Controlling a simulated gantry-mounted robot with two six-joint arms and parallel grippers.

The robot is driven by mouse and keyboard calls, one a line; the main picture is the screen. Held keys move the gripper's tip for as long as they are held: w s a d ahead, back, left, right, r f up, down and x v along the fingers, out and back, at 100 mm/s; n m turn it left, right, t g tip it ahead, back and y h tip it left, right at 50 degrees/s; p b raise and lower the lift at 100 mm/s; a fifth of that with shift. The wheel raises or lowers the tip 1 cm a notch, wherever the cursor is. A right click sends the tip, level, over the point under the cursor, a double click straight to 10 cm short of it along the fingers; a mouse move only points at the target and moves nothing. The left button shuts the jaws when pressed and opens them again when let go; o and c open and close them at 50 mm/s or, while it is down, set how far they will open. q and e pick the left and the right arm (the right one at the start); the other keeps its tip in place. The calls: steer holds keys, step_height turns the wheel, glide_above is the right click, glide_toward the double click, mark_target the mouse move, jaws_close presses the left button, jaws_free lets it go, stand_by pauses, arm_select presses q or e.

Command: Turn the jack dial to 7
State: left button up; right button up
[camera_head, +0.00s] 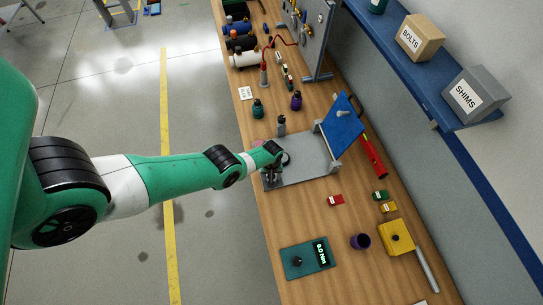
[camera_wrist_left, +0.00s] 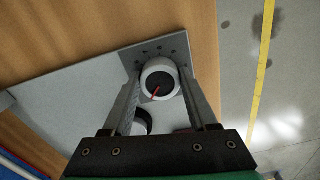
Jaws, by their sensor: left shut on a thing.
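The dial (camera_wrist_left: 160,80) is a white round knob with a black face and a red pointer on the grey plate (camera_wrist_left: 75,95); in the wrist view the pointer slants toward the lower left. No numbers are readable. My left gripper (camera_wrist_left: 161,72) has one finger on each side of this dial and is shut on it. In the head view my left gripper (camera_head: 270,176) is down at the near left edge of the grey fixture plate (camera_head: 310,167), and it hides the dial. My right gripper is not in view.
A second white-rimmed dark round part (camera_wrist_left: 142,122) sits close by, partly behind a finger. A tilted blue panel (camera_head: 343,124) stands at the fixture's far side.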

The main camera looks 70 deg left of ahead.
arm_select(q)
steer(key=shift+m, duration=0.5)
steer(key=m, duration=0.4)
steer(key=shift+m, duration=0.3)
steer(key=m, duration=0.6)
steer(key=shift+s, duration=0.1)
steer(key=m, duration=0.6)
steer(key=shift+a+m, duration=0.15)
steer(key=shift+m, duration=0.25)
steer(key=m, duration=0.5)
steer(key=shift+m, duration=0.3)
steer(key=o, duration=1.4)
